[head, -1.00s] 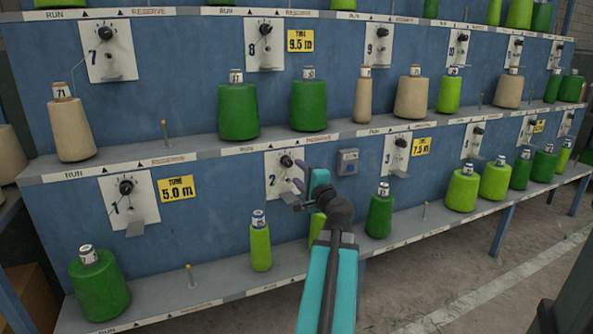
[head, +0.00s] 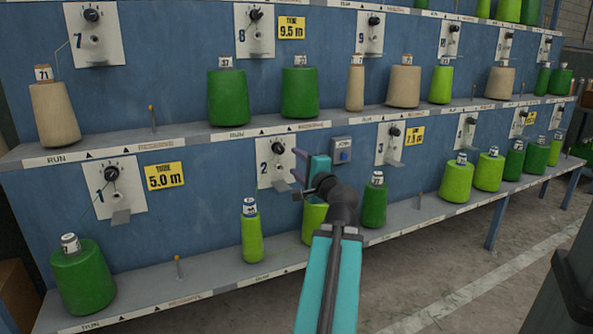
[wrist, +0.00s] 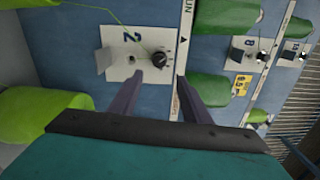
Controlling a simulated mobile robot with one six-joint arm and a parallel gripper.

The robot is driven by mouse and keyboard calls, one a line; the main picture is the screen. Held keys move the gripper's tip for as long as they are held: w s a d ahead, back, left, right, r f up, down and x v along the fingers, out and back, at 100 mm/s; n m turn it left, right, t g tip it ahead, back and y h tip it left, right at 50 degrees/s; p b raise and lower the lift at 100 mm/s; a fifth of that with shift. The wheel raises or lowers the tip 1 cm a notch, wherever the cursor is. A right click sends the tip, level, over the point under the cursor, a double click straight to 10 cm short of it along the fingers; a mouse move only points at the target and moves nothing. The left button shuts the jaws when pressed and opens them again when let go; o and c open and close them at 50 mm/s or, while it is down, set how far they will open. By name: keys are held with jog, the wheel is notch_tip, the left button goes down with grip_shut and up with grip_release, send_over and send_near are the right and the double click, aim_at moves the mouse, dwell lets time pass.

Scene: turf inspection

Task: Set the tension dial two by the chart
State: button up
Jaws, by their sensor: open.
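The tension dial two (head: 278,148) is a black knob on a white plate marked 2, on the blue panel of the lower row. It also shows in the wrist view (wrist: 160,59), with the plate (wrist: 127,62) around it and a thin thread beside it. My gripper (head: 297,167) is just right of and below the dial in the head view. In the wrist view its two purple fingers (wrist: 155,82) are apart, with the dial beyond and between their tips. Nothing is between the fingers. Contact with the dial cannot be seen. No chart is clearly readable.
Yellow signs read 5.0 m (head: 164,176) by dial one and 9.5 m (head: 291,28) above. Green cones (head: 250,230) stand on the lower shelf close by.

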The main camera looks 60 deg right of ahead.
jog(key=shift+s+a+f+b, duration=0.15)
jog(key=shift+s+a+b, duration=0.35)
jog(key=shift+b, duration=1.1)
jog(key=shift+s, duration=0.15)
